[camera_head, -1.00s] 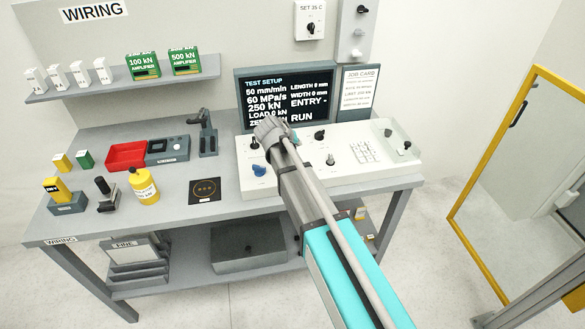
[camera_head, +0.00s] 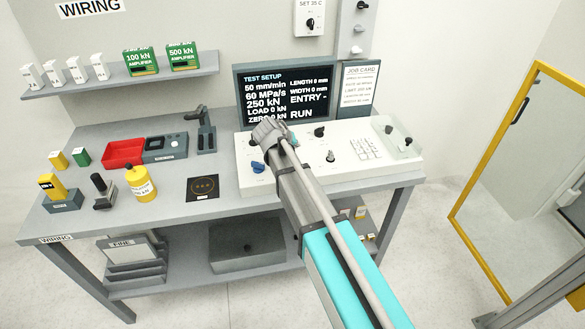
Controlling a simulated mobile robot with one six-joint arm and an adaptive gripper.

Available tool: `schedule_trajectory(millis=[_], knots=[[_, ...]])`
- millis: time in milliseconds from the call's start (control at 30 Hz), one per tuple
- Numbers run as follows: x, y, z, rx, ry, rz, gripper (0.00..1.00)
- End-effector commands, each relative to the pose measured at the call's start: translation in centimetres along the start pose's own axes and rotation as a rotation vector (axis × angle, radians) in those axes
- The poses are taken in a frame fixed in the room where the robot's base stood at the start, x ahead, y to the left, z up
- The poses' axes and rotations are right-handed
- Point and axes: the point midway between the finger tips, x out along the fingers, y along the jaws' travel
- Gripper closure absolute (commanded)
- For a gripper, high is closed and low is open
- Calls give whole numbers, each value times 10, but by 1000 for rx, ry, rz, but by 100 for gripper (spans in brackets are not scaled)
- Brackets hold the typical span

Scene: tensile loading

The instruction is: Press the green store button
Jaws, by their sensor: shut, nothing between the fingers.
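The white control panel (camera_head: 345,176) lies on the bench below a dark screen (camera_head: 285,95) reading TEST SETUP, 250 kN, ENTRY and RUN. A blue knob (camera_head: 257,167), several black knobs and a keypad (camera_head: 364,148) show on the panel. I cannot make out a green store button; my arm covers the middle of the panel. My gripper (camera_head: 268,131) is over the panel's back left part, just in front of the screen. It is seen from behind, shut and empty. Its fingertips are hidden, so I cannot tell if they touch the panel.
Left on the bench are a red tray (camera_head: 124,153), a yellow bottle (camera_head: 140,183), a black square plate (camera_head: 203,188) and a dark stand (camera_head: 205,133). A shelf (camera_head: 135,83) with green amplifier boxes hangs above. A yellow-framed clear door (camera_head: 520,150) stands at the right.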

Motion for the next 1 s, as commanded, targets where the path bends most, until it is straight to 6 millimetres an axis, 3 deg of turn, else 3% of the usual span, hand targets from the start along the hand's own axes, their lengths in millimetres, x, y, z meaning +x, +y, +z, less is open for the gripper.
schedule_trajectory(millis=[600,1000], knots=[[37,-28,28,-1,1,-1,100],[43,-33,32,-1,1,-1,100]])
